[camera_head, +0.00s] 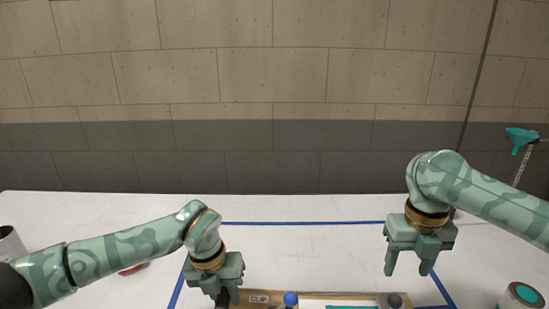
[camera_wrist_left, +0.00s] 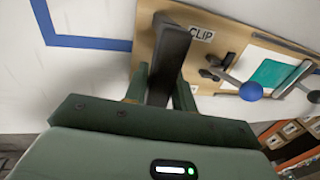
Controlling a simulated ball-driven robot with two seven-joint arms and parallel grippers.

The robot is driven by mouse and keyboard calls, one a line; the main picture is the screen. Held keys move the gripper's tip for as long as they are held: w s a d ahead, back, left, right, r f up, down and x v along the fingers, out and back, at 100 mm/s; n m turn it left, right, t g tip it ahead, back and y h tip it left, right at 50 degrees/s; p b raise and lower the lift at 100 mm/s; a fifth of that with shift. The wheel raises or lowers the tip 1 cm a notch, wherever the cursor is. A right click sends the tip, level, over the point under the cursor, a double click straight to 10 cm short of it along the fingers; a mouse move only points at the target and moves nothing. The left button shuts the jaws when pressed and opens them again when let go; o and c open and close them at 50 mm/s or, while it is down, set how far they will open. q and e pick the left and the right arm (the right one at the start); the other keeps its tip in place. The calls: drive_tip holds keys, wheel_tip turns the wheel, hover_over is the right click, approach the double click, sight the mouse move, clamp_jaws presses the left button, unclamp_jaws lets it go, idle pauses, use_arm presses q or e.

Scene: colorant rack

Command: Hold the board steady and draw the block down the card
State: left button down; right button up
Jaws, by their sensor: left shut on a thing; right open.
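A brown board (camera_head: 325,296) lies at the bottom edge of the head view, mostly cut off; the left wrist view shows more of the board (camera_wrist_left: 232,50) at a slant. My left gripper (camera_head: 228,298) is shut on a dark upright clip (camera_wrist_left: 172,52) beside the "CLIP" label. A bar with a blue ball knob (camera_wrist_left: 251,91) and one with a grey knob (camera_wrist_left: 313,96) sit on the board, around a white card with a teal patch (camera_wrist_left: 272,73). Which part is the block I cannot tell. My right gripper (camera_head: 408,272) is open and empty, fingers down, above the table near the board's right end.
Blue tape (camera_head: 300,223) marks a rectangle on the white table. A tin with teal contents (camera_head: 524,296) stands at lower right, another tin (camera_head: 10,245) at far left. A red item (camera_head: 132,269) is partly hidden behind my left arm. The table's middle is clear.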

use_arm(q)
drive_tip(key=shift+f, duration=0.1)
drive_tip(key=c, duration=1.1)
unclamp_jaws()
use_arm(e)
drive_tip(key=shift+r, duration=0.25)
